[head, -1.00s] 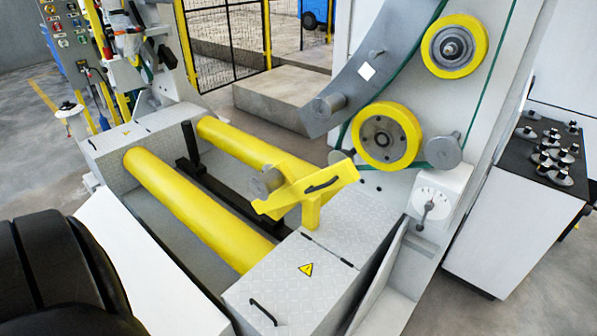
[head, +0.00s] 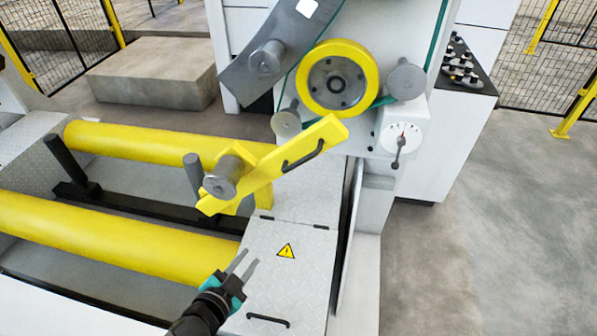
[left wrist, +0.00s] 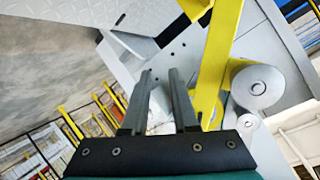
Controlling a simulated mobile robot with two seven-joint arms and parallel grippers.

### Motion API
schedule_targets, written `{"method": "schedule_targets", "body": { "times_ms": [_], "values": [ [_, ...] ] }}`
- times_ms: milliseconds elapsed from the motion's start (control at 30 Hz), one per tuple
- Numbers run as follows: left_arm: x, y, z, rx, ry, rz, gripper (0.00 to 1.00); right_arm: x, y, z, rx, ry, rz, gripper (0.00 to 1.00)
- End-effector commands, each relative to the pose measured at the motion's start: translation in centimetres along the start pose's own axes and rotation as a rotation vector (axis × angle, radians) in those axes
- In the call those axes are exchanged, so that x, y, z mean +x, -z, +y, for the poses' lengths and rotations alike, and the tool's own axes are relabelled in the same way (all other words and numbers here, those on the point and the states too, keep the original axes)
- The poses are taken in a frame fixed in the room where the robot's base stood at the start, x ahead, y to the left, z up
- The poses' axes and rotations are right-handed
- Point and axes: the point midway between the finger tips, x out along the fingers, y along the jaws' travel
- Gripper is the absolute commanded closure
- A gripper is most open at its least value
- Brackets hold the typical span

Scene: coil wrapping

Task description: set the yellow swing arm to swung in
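The yellow swing arm (head: 275,165) sits above the near end of the yellow rollers in the head view. It slants from lower left to upper right, with a black handle (head: 303,156) on its face and a grey roller (head: 222,177) at its lower left end. My left gripper (head: 244,264) is below the arm, over the metal plate, apart from it, with its fingers spread and empty. In the left wrist view the two fingers (left wrist: 163,75) are apart, and the yellow arm (left wrist: 215,65) shows just right of them. My right gripper is not in view.
Yellow rollers (head: 120,225) lie at the left. A white machine frame with a yellow wheel (head: 337,78) and a dial box (head: 402,130) stands behind the arm. A grey plate (head: 285,290) with a warning sign lies below. The floor at right (head: 480,260) is clear.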

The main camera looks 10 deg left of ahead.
Motion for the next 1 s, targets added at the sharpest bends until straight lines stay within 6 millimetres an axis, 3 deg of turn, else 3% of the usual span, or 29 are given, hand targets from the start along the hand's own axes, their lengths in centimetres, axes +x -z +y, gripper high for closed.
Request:
{"method": "schedule_targets", "body": {
  "times_ms": [200, 400, 667, 1000],
  "values": [
    [-1.4, 8.9, -3.6, 0.122, 0.087, 0.245, 0.73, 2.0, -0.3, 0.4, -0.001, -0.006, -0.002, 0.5],
    [-3.6, 14.2, -5.3, 0.193, 0.138, 0.384, 0.73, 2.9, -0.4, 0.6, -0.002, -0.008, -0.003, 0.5],
    [-4.0, 16.2, -6.0, 0.216, 0.155, 0.432, 0.73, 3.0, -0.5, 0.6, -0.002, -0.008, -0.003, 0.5],
    [-0.5, 17.9, -6.4, 0.216, 0.156, 0.431, 0.73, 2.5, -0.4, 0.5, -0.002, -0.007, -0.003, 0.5]
  ]
}}
